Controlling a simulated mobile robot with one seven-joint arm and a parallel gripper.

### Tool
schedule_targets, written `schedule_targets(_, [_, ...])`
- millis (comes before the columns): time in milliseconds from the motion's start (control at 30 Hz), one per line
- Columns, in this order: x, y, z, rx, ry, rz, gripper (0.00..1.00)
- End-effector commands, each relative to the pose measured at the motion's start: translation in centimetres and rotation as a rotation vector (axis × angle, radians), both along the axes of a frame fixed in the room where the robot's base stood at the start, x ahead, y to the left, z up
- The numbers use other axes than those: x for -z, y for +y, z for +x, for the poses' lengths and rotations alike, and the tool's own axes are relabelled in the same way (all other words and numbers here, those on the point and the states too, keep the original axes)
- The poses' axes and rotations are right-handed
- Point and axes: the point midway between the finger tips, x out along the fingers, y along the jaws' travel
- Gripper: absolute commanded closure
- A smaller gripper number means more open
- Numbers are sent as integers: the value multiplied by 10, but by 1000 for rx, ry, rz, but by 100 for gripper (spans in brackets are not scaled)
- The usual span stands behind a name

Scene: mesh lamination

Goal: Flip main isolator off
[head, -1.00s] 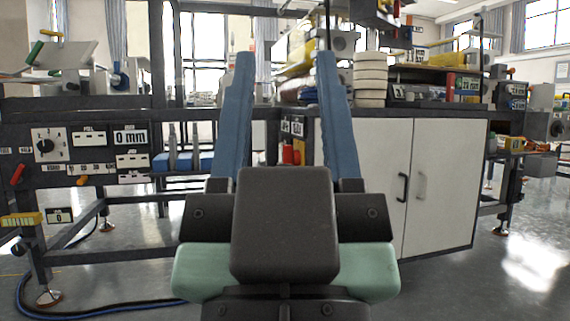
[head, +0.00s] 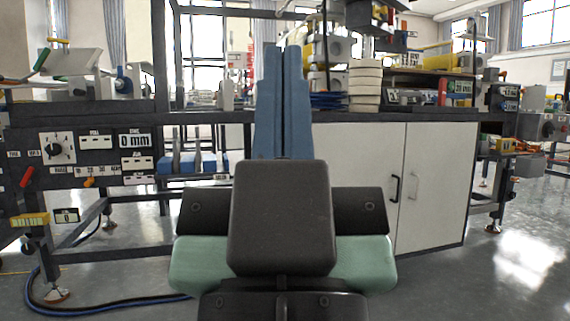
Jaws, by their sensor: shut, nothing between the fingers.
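My gripper (head: 283,55) points up in the middle of the head view. Its two blue fingers are together and hold nothing. It is apart from every switch in view. No switch carries a readable main isolator label. A grey box with a dark round knob (head: 547,128) stands at the far right edge and may be the isolator, but I cannot tell. At the left, a dark control panel (head: 100,165) has a black rotary dial on a white plate (head: 58,148), a red lever (head: 27,177) and an orange lever (head: 89,182).
A bench with a white two-door cupboard (head: 430,185) stands ahead and right, with a stack of cream rings (head: 364,85) on top. A blue hose (head: 110,307) lies on the floor at the lower left. The grey floor (head: 500,290) at the lower right is clear.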

Motion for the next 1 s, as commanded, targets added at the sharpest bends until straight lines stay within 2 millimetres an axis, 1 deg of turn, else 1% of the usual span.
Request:
schedule_targets(33, [-27, 0, 0, -1, -1, 1, 100])
schedule_targets(167, [-71, 0, 0, -1, -1, 1, 100])
schedule_targets(200, [-85, 0, 0, -1, -1, 1, 100])
schedule_targets(467, [-174, 0, 0, -4, -1, 3, 100])
schedule_targets(500, [-188, 0, 0, -4, -1, 3, 100])
schedule_targets(633, [-230, 0, 0, -6, -1, 4, 100])
schedule_targets(700, [-247, 0, 0, -6, -1, 4, 100])
schedule_targets(800, [-261, 0, 0, -6, 0, 5, 100])
schedule_targets(900, [-265, 0, 0, -6, 0, 5, 100])
schedule_targets(1000, [-263, 0, 0, -6, 0, 5, 100])
